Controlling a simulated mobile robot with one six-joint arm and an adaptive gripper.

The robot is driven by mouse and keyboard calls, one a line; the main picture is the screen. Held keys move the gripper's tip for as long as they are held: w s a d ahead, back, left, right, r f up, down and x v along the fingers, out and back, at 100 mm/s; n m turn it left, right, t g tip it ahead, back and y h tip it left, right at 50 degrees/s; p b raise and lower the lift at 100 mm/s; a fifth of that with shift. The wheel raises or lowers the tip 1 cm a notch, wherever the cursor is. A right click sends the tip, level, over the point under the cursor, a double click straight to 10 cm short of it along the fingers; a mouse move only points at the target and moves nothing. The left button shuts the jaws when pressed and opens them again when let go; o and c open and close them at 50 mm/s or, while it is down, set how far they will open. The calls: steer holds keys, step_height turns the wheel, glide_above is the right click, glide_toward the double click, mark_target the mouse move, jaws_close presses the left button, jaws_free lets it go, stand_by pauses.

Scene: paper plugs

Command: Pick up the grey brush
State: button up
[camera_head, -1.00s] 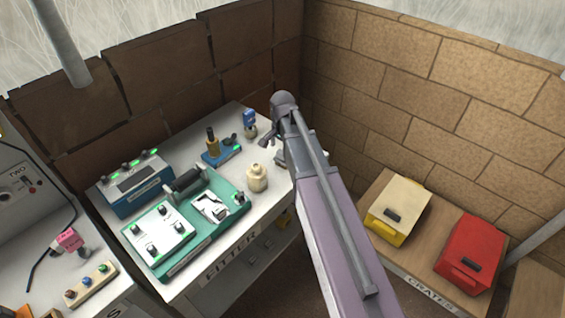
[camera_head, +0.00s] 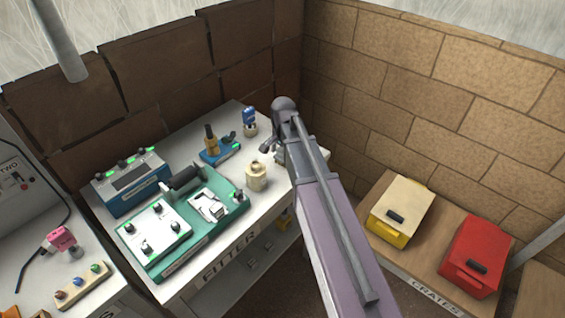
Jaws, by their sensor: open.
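I cannot pick out the grey brush for certain; it may be hidden behind my arm. My gripper (camera_head: 267,147) is over the back right part of the white bench marked FILTER (camera_head: 222,249), partly hidden by my arm. Its jaws are open and I see nothing held in them. A small dark grey piece (camera_head: 230,137) stands by the blue stand to the left of my gripper, too small to identify.
A cream jar (camera_head: 256,177) stands just below my gripper, and a small blue-topped bottle (camera_head: 250,122) behind it. A green machine (camera_head: 218,222) and a blue box (camera_head: 130,184) fill the bench's left. Yellow (camera_head: 400,212) and red (camera_head: 476,256) crates stand at right.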

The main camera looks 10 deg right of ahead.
steer(key=shift+f+b, duration=0.45)
steer(key=shift+f, duration=0.25)
steer(key=c, duration=0.9)
